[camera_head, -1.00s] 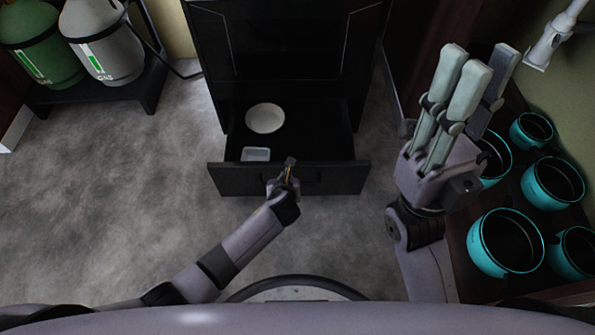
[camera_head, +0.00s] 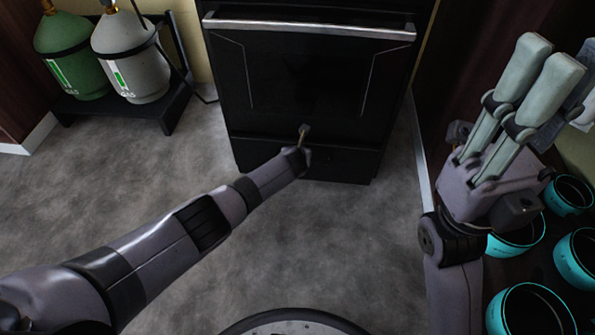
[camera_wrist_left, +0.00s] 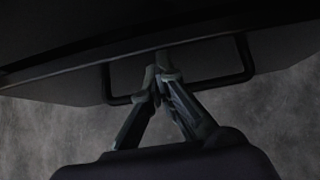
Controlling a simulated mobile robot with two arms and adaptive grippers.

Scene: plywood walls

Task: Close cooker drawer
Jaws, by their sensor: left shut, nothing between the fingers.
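The black cooker (camera_head: 305,75) stands against the far wall, with a silver handle bar across its oven door. Its bottom drawer (camera_head: 345,163) looks flush with the cooker front, and its inside is hidden. My left gripper (camera_head: 304,131) is shut and empty at the drawer front. In the left wrist view my left gripper (camera_wrist_left: 160,75) has its fingertips together at the dark drawer front, by the black bar handle (camera_wrist_left: 215,88). Whether it touches the front is unclear. My right gripper (camera_head: 540,85) is raised at the right, fingers pointing up, away from the cooker.
A green gas bottle (camera_head: 72,60) and a grey one (camera_head: 135,65) stand on a low black rack at the left. Several teal pots (camera_head: 530,310) sit on a dark surface at the right. The grey floor before the cooker is clear.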

